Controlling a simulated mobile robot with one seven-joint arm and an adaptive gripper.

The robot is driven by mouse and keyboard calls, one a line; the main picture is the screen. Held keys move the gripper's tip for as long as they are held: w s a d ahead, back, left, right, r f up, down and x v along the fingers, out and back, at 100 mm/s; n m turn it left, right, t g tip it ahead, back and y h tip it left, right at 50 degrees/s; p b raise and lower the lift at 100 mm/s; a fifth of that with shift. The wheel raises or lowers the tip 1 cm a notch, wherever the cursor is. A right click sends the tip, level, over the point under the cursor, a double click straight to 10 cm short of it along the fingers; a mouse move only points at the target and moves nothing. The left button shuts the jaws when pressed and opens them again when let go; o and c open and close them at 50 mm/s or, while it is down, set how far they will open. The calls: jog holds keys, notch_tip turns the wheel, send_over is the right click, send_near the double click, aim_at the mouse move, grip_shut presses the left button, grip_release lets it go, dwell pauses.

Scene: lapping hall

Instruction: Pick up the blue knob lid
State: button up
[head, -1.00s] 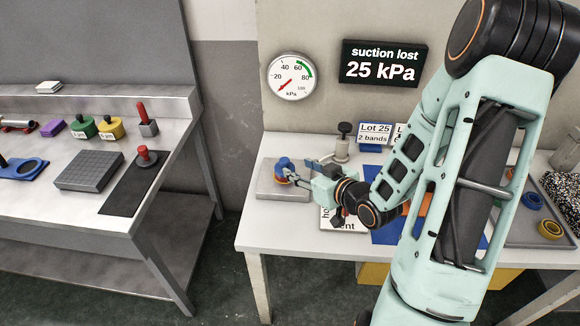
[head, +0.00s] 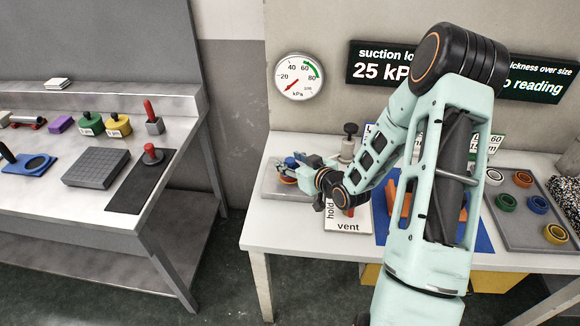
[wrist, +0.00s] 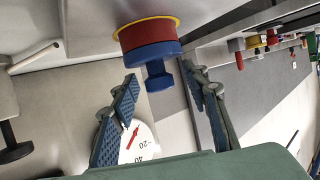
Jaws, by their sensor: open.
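The blue knob lid (head: 291,161) sits on a low round stack on a grey plate at the left end of the right-hand table. In the wrist view the lid (wrist: 152,50) is a blue disc with a narrower knob, against a red band and a yellow rim. My gripper (wrist: 160,76) is open, with one finger on each side of the knob. Gaps show between knob and fingertips, so it is not gripped. In the head view my gripper (head: 304,166) is close beside the lid and partly covers the stack.
A dark-knobbed post (head: 350,140) stands just right of my gripper, behind a hold/vent card (head: 348,226). A grey tray (head: 520,228) with several coloured rings lies at right. The left bench (head: 80,205) stands across a floor gap. A pressure gauge (head: 299,77) hangs behind.

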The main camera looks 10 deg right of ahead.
jog(key=shift+c, duration=0.4)
grip_shut()
jog(key=shift+r, duration=0.15)
